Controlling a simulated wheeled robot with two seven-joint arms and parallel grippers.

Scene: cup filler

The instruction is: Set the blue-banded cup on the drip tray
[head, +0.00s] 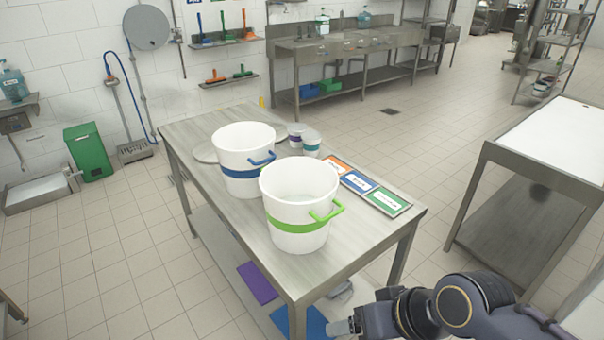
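A white bucket-like cup with a blue band and blue handle (240,160) stands upright on the steel table (190,135), behind and left of a green-banded one (297,205). The green-banded cup partly overlaps it in view. I cannot pick out a drip tray with certainty. My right arm comes in at the lower right. Its gripper (343,327) is at the bottom edge, low beside the table's front end and apart from the cup. It is small and partly cut off, so its opening is unclear. My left gripper is not in view.
Two small banded tubs (311,142) stand behind the cups, near round grey lids (205,153). Orange, blue (359,182) and green cards lie along the table's right edge. A lower shelf holds coloured mats (257,282). A white-topped table (560,140) stands right, with clear floor between.

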